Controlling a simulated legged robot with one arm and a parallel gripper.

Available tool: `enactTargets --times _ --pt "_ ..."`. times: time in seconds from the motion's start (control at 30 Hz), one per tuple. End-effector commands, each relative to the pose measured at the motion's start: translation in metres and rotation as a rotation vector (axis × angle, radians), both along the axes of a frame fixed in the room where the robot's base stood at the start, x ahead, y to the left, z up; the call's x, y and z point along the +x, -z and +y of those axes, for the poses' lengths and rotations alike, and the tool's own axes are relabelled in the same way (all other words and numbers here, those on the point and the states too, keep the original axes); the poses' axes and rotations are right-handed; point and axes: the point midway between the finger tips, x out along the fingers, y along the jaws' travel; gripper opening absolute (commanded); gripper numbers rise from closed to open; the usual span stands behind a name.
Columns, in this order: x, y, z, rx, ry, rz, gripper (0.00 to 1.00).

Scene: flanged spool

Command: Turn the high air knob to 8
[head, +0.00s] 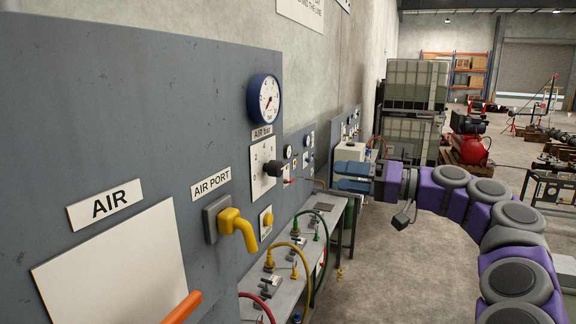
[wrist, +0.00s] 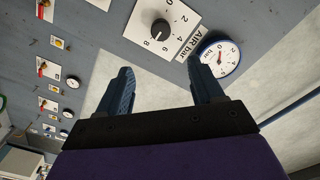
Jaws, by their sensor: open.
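The air knob (head: 272,169) is black and stands out from a white dial plate (head: 262,167) on the grey panel, below a round blue-rimmed gauge (head: 264,99). In the wrist view the knob (wrist: 160,29) sits in the middle of its plate, ringed by the numbers 0, 2, 4, 6 and 8. I cannot tell for certain which number its mark points at. My gripper (head: 342,177) is open and empty, to the right of the knob and apart from it. In the wrist view my two blue fingers (wrist: 160,72) are spread below the knob, touching nothing.
A yellow air port handle (head: 236,229) juts from the panel at the lower left. A bench (head: 325,212) with yellow, green and red hoses runs along the panel below. More panels and stacked tanks (head: 412,85) stand behind. The concrete floor under my arm is clear.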

Motion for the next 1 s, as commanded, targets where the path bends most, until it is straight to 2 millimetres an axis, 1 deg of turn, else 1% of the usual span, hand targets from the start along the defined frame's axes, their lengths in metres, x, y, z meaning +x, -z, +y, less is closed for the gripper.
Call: enactTargets --times 0.6,0.8,0.9,1.0 --pt "0.04 0.0 0.112 -0.004 -0.005 0.005 0.67" --pt "0.05 -0.001 0.138 -0.002 0.001 0.002 0.67" --pt "0.053 -0.001 0.147 -0.001 0.0 0.0 0.67" --pt "0.054 0.0 0.152 -0.001 0.0 0.001 0.67"
